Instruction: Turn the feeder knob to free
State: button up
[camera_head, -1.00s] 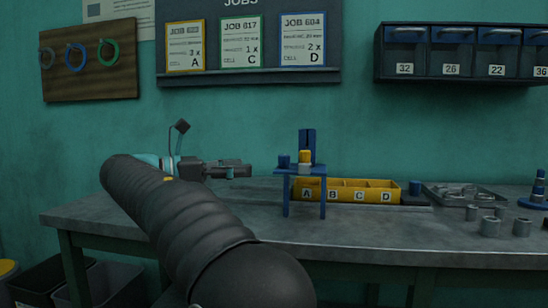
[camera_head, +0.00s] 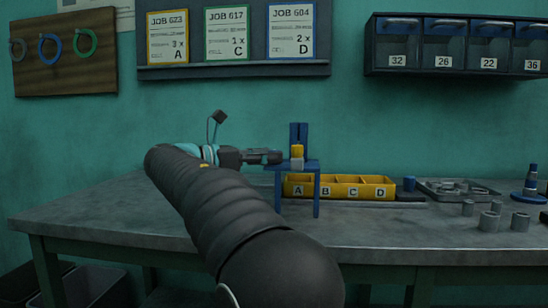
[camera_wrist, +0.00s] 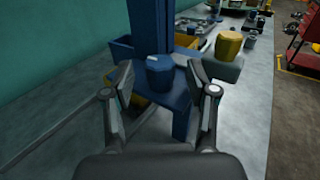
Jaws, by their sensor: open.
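The feeder is a blue stand (camera_head: 317,195) on the bench, with an upright blue post (camera_wrist: 149,25) behind it. A blue faceted knob (camera_wrist: 160,74) sits on its top plate; a small pale mark shows near its upper rim. A yellow knob (camera_head: 297,151) stands on a grey block beside it, and also shows at right in the wrist view (camera_wrist: 228,44). My gripper (camera_wrist: 160,70) is open, with one finger on each side of the blue knob and a visible gap to both. In the head view my gripper (camera_head: 277,157) hides the blue knob.
A yellow bin (camera_head: 340,188) with compartments A to D is behind the stand. A grey tray (camera_head: 457,190), loose grey rings (camera_head: 489,219) and a blue-based peg (camera_head: 530,185) are to the right. The bench's left part is clear.

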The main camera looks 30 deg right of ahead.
jog(key=shift+d, duration=1.05)
grip_shut()
jog(key=shift+t, duration=0.3)
jog(key=n+t, duration=0.3)
jog(key=t, duration=0.1)
jog(key=shift+s+y, duration=0.15)
jog(key=shift+y, duration=0.15)
jog(key=n+t, duration=0.1)
jog(key=t, duration=0.1)
jog(key=n+t+y, duration=0.1)
jog(key=t, duration=0.1)
jog(key=shift+n+y, duration=0.3)
jog(key=shift+n, duration=0.1)
jog(key=shift+n+t+y+b, duration=0.35)
jog(key=shift+n+t+y, duration=1.85)
jog(key=shift+t, duration=0.5)
jog(key=shift+y, duration=0.3)
